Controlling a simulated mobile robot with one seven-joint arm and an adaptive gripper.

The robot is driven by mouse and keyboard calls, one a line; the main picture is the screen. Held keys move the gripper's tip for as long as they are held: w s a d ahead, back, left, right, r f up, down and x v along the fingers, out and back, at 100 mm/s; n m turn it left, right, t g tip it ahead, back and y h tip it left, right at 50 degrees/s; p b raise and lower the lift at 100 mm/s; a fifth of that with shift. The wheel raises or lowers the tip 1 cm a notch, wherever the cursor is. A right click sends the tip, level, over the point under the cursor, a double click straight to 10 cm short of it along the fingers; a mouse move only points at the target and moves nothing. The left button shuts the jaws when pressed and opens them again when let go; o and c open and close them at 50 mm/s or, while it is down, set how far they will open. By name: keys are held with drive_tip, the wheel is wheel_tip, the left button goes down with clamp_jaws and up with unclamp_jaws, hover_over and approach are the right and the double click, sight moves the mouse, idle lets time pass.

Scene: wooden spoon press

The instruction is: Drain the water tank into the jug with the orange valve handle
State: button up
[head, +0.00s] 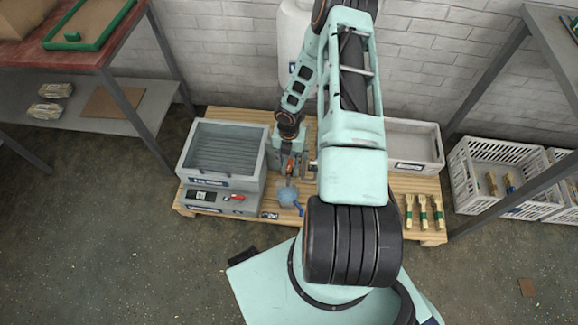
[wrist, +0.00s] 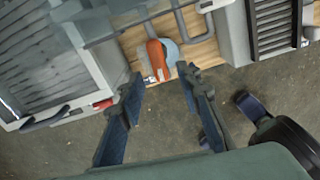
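The orange valve handle (wrist: 157,58) shows in the wrist view just beyond my fingertips. It also shows small in the head view (head: 291,166). My gripper (wrist: 160,79) is open, its two dark fingers apart with nothing between them, and the handle lies ahead of the gap. A blue, rounded thing, seemingly the jug (head: 287,196), stands on the pallet in front of the valve. Part of it shows behind the handle in the wrist view (wrist: 172,50). A white cylinder (head: 293,45), possibly the water tank, stands at the wall, partly hidden by my arm. The water level cannot be seen.
A grey machine with a ribbed tray (head: 215,178) stands left of the valve on the wooden pallet (head: 258,231). A grey bin (head: 413,166) and several brushes (head: 423,212) are on the right. White crates (head: 515,150) stand farther right. Grey pipes (wrist: 187,45) run close by the handle.

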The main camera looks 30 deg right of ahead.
sight(290, 167)
drive_tip(key=shift+f, duration=1.35)
drive_tip(key=shift+c, duration=0.7)
clamp_jaws()
